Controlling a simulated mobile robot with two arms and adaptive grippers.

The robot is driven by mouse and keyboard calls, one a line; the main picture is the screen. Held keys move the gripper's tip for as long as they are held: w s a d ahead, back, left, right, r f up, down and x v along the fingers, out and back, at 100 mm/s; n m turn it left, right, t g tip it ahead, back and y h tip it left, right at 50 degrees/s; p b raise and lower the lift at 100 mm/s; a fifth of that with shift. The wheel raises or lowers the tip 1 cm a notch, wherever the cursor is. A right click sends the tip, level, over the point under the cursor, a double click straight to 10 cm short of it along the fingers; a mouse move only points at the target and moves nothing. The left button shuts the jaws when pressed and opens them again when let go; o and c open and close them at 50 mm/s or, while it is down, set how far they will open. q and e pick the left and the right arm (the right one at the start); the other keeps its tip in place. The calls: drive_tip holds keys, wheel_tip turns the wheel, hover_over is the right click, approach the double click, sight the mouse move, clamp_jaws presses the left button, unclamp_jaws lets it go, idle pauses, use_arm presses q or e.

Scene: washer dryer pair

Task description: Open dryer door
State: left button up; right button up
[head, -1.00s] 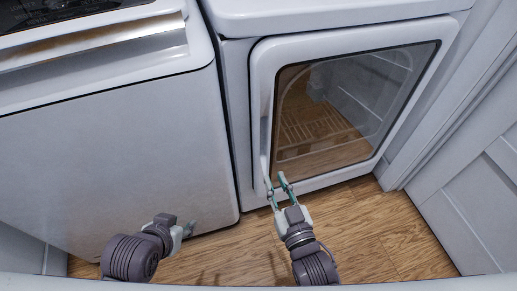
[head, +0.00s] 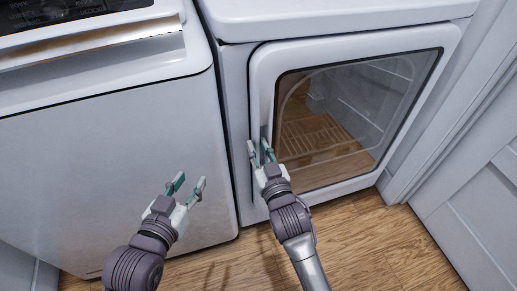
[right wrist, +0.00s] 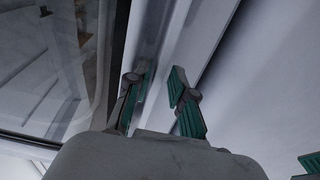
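The dryer (head: 350,25) is the white machine on the right in the head view. Its door (head: 262,75) has a white frame around a glass window (head: 350,110) and appears closed. A slim upright handle strip (head: 267,130) runs along the door's left side. My right gripper (head: 258,149) is at this strip's lower part, fingers apart, pointing up. In the right wrist view, its two teal fingers (right wrist: 162,92) are open, with a white edge running behind the gap; contact cannot be told. My left gripper (head: 187,185) is open and empty in front of the washer.
The washer (head: 110,130) stands left of the dryer, with a narrow dark gap between them. A white panelled wall or cabinet (head: 470,190) rises close on the right. Wooden floor (head: 350,225) is clear in front of the dryer. A teal fingertip shows at the wrist view's lower right corner.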

drive_tip(key=shift+w, duration=0.1)
clamp_jaws()
idle(0.4)
